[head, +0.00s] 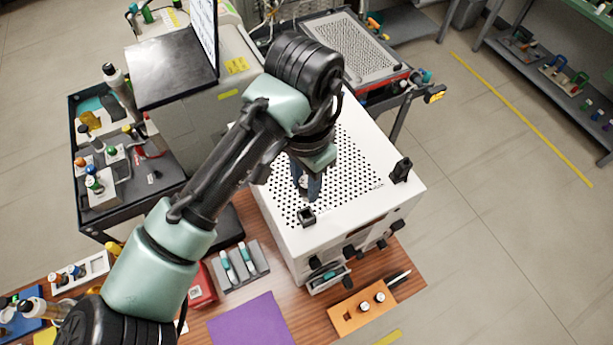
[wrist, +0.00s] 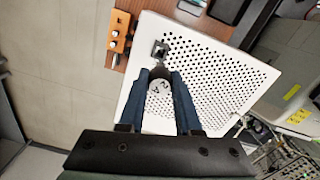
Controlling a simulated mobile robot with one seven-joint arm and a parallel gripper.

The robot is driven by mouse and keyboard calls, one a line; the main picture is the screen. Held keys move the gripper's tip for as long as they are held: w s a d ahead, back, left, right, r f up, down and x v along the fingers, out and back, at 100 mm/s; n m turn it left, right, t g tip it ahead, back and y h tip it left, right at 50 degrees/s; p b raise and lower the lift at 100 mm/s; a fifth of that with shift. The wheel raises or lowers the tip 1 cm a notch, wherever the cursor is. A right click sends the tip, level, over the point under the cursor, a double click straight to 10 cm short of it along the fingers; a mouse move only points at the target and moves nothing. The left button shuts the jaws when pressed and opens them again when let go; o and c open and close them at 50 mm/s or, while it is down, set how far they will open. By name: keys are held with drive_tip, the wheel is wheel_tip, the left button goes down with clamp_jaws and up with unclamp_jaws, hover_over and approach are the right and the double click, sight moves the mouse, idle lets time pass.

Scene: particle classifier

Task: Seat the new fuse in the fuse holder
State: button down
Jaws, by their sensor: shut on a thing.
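My gripper (wrist: 161,76) points down over the perforated top of a white box (head: 370,205). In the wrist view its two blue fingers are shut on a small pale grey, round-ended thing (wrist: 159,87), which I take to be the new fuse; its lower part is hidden. A black square socket (head: 307,217) on the box top, apparently the fuse holder, also shows in the wrist view (wrist: 160,49). It lies just beyond the fingertips, and the held thing is beside it, not in it. In the head view the fingers (head: 307,186) show behind the socket and hide the held thing.
A black upright part (head: 401,170) stands at the box's right corner. An open front drawer (head: 329,278) holds something teal. An orange block (head: 346,318) with two pale knobs, a grey tray (head: 241,282) and a purple mat (head: 252,322) lie in front. A laptop (head: 172,70) stands behind left.

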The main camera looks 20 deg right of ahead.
sight(306, 181)
drive_tip(key=shift+f+b, duration=2.2)
drive_tip(key=shift+f, duration=0.7)
drive_tip(key=shift+f+b, duration=1.15)
drive_tip(key=shift+f, duration=0.9)
drive_tip(key=c, duration=0.5)
unclamp_jaws()
drive_tip(key=shift+r, duration=0.15)
wheel_tip(306, 181, up, 12)
drive_tip(key=shift+f+b, duration=0.2)
drive_tip(key=shift+b, duration=0.35)
drive_tip(key=shift+r, duration=0.6)
